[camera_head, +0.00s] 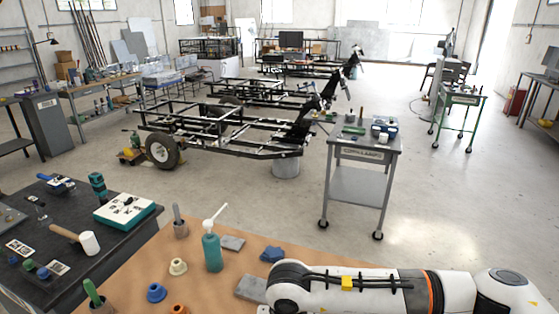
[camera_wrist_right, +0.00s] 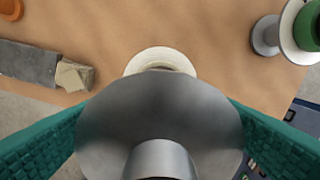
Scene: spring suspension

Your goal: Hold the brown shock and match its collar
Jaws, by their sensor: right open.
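My right gripper (camera_wrist_right: 160,112) shows in the right wrist view, its two teal ribbed fingers apart. Between them is a grey metal disc with a short round stem (camera_wrist_right: 160,160), seen end-on and very close. I cannot tell whether this is part of the brown shock; no brown shock shows clearly. A white ring (camera_wrist_right: 160,56) shows partly behind the disc. In the head view, a cream collar (camera_head: 177,267), a blue collar (camera_head: 156,292) and an orange collar (camera_head: 178,309) sit on the brown bench. My left gripper is not in view.
A green-and-white part (camera_wrist_right: 304,30) stands at the right wrist view's upper right. A dark bench (camera_head: 60,215) adjoins on the left.

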